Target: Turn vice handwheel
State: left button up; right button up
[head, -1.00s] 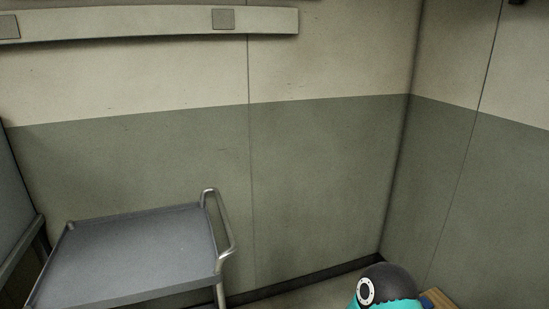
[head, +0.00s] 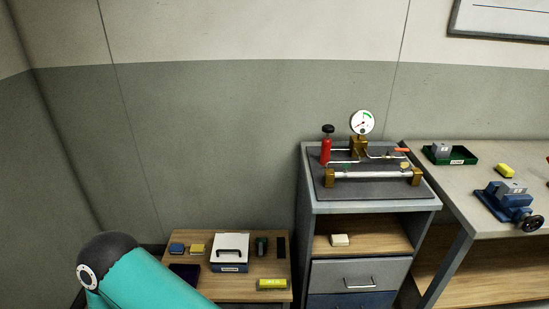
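The blue vice (head: 507,200) stands on the grey workbench (head: 432,165) at the right of the head view. A grey block (head: 512,187) sits at its jaws; I cannot tell whether it is clamped. The dark handwheel (head: 530,223) is on the vice's near right side, close to the bench's front edge. Neither gripper is in view. Only a teal link of my own arm shows at the bottom left, far from the vice.
A cabinet (head: 370,205) left of the bench carries a gauge (head: 363,122) and a red cylinder (head: 326,151). A green tray (head: 450,154) and a yellow block (head: 506,170) lie behind the vice. A low wooden table (head: 242,285) holds small items.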

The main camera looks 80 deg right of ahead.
aim_at(531, 222)
jog(key=z, duration=0.2)
jog(key=i, duration=0.25)
jog(key=z, duration=2.5)
jog(key=i, duration=0.2)
jog(key=z, duration=1.9)
jog(key=k, duration=0.45)
jog(key=z, duration=0.45)
jog(key=i, duration=1.55)
jog(key=u, duration=0.5)
